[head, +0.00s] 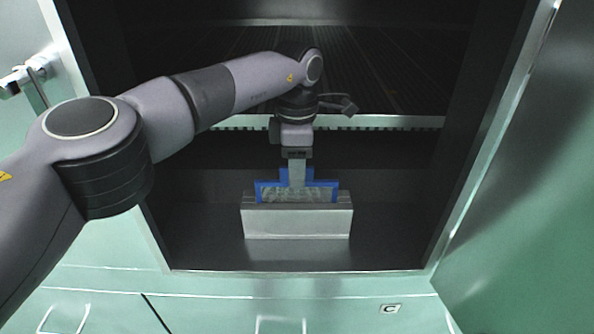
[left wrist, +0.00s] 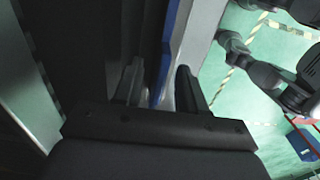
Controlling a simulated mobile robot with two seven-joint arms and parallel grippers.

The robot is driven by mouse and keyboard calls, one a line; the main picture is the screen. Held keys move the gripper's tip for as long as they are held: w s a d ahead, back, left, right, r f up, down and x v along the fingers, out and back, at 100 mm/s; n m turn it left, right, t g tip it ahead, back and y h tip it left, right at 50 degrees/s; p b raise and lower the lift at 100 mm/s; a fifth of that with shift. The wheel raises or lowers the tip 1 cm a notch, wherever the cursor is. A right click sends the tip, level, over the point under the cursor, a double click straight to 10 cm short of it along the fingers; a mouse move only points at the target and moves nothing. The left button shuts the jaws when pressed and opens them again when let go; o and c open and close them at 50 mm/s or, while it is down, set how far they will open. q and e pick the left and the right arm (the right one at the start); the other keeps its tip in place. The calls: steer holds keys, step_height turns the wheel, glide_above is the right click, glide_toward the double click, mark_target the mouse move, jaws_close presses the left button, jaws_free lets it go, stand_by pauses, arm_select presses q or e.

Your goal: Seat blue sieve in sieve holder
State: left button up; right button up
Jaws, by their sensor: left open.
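The blue sieve (head: 320,194), a blue frame with a pale mesh, stands upright at the top of the sieve holder (head: 297,224), a light metal block. Its lower edge meets the holder's top; how deep it sits in the slot is hidden. My left gripper (head: 297,184) points down at the middle of the sieve, its fingers open. In the left wrist view, the open fingers (left wrist: 160,82) stand either side of the blue edge of the sieve (left wrist: 168,45). Whether a finger touches it I cannot tell. My right gripper is out of view.
The holder stands on the dark floor (head: 210,240) of an open cabinet, with free floor left and right of it. A toothed metal ledge (head: 390,122) crosses behind. A green door (head: 520,190) stands at right, and green drawer fronts (head: 230,310) lie below.

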arm_select(q)
step_height(320, 180, up, 6)
steer(key=shift+r, duration=0.2)
steer(key=shift+r+p, duration=1.55)
steer(key=shift+r, duration=1.1)
